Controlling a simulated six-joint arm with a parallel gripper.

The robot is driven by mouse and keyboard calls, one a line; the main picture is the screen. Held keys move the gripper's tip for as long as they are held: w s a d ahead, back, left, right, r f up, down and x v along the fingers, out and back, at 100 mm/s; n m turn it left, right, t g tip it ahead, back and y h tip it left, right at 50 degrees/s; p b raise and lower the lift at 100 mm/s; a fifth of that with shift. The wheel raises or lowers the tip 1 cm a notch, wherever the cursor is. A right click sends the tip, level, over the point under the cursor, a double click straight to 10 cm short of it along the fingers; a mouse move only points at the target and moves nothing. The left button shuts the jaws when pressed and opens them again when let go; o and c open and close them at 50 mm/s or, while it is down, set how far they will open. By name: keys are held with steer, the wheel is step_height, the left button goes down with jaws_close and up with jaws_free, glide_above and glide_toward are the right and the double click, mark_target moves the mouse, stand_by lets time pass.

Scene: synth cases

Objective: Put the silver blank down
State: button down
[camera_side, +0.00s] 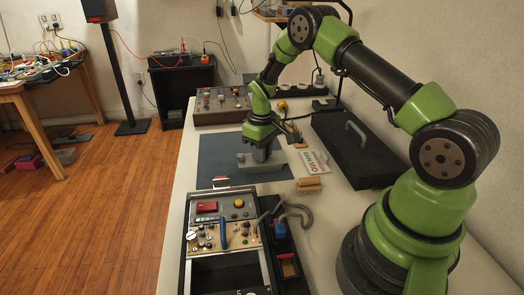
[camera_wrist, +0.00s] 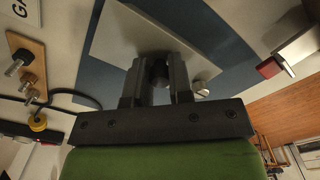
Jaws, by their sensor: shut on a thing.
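The silver blank is a flat light-grey plate with a small knob on it. In the side view the blank (camera_side: 247,164) is low over the blue mat (camera_side: 217,160), under my gripper (camera_side: 261,153). In the wrist view the blank (camera_wrist: 115,35) lies flat across the blue mat (camera_wrist: 205,22). There my gripper (camera_wrist: 158,82) is shut on the blank's dark knob, between the two fingers. The fingers hide part of the plate. I cannot tell whether the blank touches the mat.
A red-and-silver piece (camera_side: 220,182) sits at the mat's near edge. A control panel (camera_side: 222,222) stands in front, another box with knobs (camera_side: 222,105) behind. A white lettered card (camera_side: 316,163), a wooden piece (camera_side: 308,184) and a black handled case (camera_side: 358,150) are to the right. The mat's left part is clear.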

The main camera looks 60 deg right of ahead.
steer(key=shift+f, duration=0.15)
steer(key=c, duration=1)
jaws_free()
steer(key=shift+c, duration=0.2)
